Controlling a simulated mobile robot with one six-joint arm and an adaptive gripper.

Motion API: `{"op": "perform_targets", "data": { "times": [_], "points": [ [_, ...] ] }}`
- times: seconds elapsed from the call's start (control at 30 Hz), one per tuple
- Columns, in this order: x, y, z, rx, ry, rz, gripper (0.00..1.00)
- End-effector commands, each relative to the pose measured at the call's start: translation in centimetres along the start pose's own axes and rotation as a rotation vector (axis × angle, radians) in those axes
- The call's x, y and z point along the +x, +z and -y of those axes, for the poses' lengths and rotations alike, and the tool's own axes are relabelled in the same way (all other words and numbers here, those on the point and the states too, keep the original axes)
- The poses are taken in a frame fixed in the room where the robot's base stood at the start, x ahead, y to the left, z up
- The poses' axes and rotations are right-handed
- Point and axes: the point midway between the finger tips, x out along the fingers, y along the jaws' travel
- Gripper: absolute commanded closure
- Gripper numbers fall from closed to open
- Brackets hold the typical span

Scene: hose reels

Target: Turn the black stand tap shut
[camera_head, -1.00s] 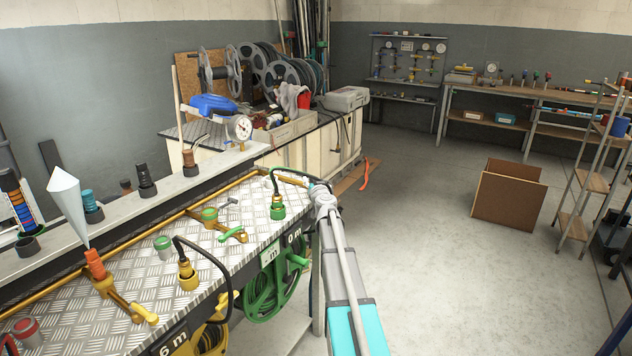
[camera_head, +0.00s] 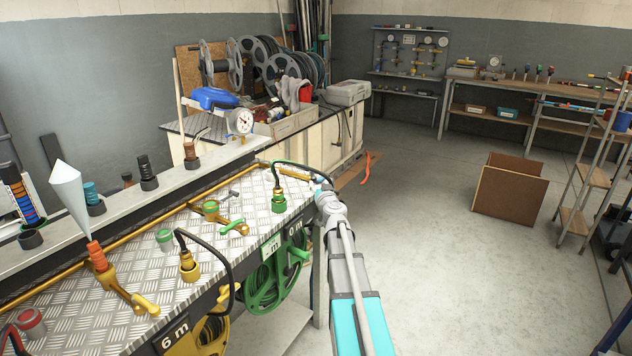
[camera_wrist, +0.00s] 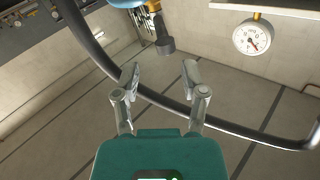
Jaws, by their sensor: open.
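In the wrist view my gripper (camera_wrist: 160,80) is open, its two fingers apart with nothing between them. A brass tap with a dark grey or black handle (camera_wrist: 165,46) hangs into the top of that view, just beyond the fingertips and in line with the gap; it looks like the black stand tap. The fingers do not appear to touch it. Its upper part runs out of the frame, so how far the handle is turned cannot be told. In the head view my gripper and this tap cannot be made out; my arm reaches away past the bench's right edge.
A dark curved tube (camera_wrist: 235,128) crosses the wrist view behind the fingers. A round gauge (camera_wrist: 253,37) is at upper right, a blue part at the top. In the head view, the chequer-plate bench (camera_head: 90,315) carries green, yellow and red taps; a brown box (camera_head: 508,190) stands on open floor.

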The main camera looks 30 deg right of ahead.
Motion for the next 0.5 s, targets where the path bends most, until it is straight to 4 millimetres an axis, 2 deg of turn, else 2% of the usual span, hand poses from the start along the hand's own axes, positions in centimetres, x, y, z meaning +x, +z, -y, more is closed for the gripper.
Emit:
{"op": "perform_targets", "data": {
  "times": [0.03, 0.2, 0.5],
  "points": [
    [-1.1, 0.0, 0.0, 0.000, 0.001, 0.000, 0.45],
    [-2.7, 0.0, -0.1, 0.000, 0.001, 0.000, 0.45],
    [-3.4, 0.0, -0.1, 0.000, 0.000, 0.000, 0.45]
  ]
}}
